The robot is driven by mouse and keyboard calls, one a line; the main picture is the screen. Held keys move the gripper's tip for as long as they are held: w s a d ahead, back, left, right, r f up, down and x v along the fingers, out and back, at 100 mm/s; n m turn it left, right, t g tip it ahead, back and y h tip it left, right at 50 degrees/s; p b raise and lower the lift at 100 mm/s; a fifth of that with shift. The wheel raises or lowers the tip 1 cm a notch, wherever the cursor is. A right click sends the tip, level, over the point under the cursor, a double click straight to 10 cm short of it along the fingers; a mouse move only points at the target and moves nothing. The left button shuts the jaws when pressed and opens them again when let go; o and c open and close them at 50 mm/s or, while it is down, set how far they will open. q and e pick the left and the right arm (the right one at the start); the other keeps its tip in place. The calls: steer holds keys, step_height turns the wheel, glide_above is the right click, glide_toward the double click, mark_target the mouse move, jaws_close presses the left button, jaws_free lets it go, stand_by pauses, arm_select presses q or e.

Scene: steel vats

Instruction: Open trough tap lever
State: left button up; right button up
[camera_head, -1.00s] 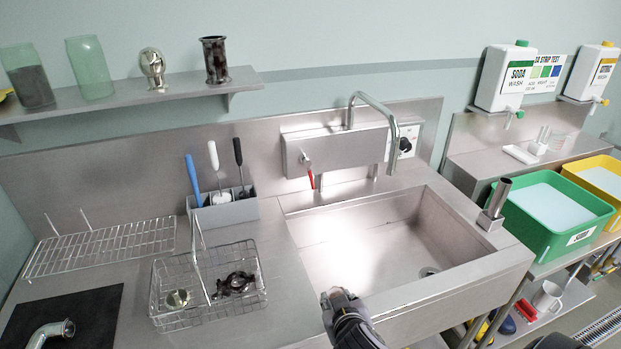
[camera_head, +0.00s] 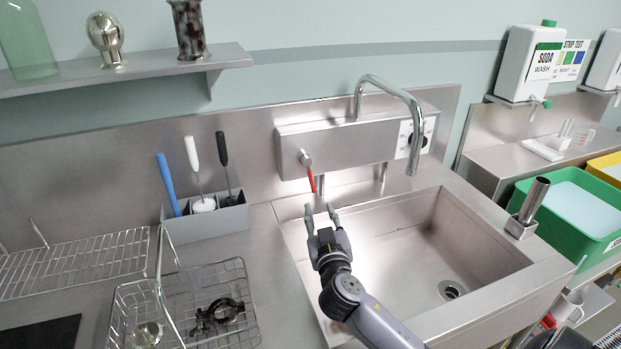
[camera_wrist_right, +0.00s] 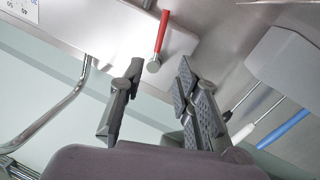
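The red tap lever (camera_head: 311,180) hangs down from a round valve on the left of the steel tap housing (camera_head: 350,143), above the trough (camera_head: 400,250). In the right wrist view the lever (camera_wrist_right: 161,33) lies beyond the fingertips, between their lines. My right gripper (camera_head: 320,211) is over the left part of the trough, just below the lever's lower end in the head view. Its fingers are apart with nothing between them; the right wrist view also shows the open gripper (camera_wrist_right: 158,82). My left gripper is not in view.
The curved spout (camera_head: 400,95) arches over the trough. A grey brush holder (camera_head: 207,223) and a wire basket (camera_head: 180,290) stand to the left. A steel tube holder (camera_head: 522,222) sits on the trough's right rim. The trough's interior is clear.

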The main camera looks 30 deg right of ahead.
steer(key=p, duration=0.1)
glide_toward(311, 181)
steer(key=w, duration=0.1)
steer(key=p+x, duration=0.1)
steer(key=x, duration=0.7)
steer(key=shift+w+d+r, duration=0.1)
steer(key=shift+w+d, duration=0.05)
steer(key=shift+d, duration=0.15)
steer(key=shift+w+d, duration=0.15)
steer(key=shift+w, duration=0.1)
steer(key=shift+w+d, duration=0.1)
steer(key=shift+w, duration=0.1)
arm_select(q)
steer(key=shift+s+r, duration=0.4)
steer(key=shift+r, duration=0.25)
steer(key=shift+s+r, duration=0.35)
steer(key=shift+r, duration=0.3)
arm_select(e)
steer(key=c, duration=0.6)
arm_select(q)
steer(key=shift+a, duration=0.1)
arm_select(e)
jaws_close()
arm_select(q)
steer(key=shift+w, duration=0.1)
